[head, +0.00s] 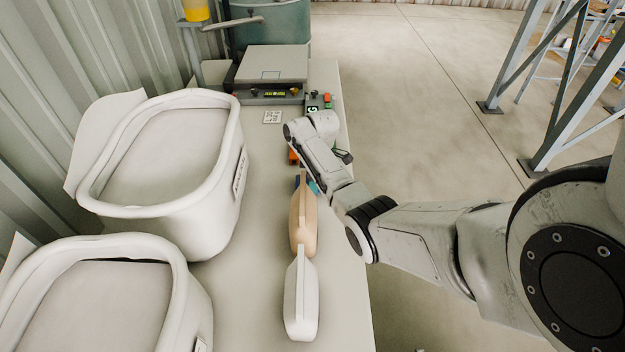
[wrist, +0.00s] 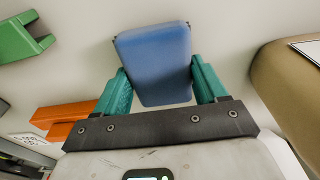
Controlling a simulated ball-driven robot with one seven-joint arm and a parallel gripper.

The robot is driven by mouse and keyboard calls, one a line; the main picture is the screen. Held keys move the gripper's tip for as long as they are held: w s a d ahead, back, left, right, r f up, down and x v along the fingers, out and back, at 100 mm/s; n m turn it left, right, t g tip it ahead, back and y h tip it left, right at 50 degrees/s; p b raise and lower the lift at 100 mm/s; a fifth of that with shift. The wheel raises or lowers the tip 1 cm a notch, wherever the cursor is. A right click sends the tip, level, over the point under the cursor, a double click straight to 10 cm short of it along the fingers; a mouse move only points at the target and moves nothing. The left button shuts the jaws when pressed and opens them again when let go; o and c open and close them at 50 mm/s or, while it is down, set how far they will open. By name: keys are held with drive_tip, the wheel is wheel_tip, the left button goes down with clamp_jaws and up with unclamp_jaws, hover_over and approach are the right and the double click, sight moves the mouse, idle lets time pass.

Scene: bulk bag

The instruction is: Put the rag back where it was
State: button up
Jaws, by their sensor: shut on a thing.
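A blue block-shaped thing, which looks like the folded rag (wrist: 155,62), sits between the two teal fingers of my gripper (wrist: 163,88) in the wrist view. My gripper is shut on it. In the head view my gripper (head: 307,185) is low over the bench, just beyond the tan container, and only a sliver of blue shows beside a teal finger. My arm hides part of the bench there. I cannot tell whether the rag touches the bench top.
A tan container (head: 303,222) and a white one (head: 300,295) stand nearer on the bench (head: 255,270). Two large white open bins (head: 215,190) (head: 190,305) line the left. A scale (head: 272,65) stands at the back. Orange (wrist: 65,120) and green (wrist: 22,38) things lie near my gripper.

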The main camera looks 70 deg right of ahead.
drive_tip(key=shift+f, duration=0.15)
drive_tip(key=o, duration=1)
drive_tip(key=r, duration=0.4)
drive_tip(key=s+r, duration=0.1)
drive_tip(key=r, duration=0.7)
drive_tip(key=shift+s+d+r, duration=0.15)
drive_tip(key=shift+d, duration=0.1)
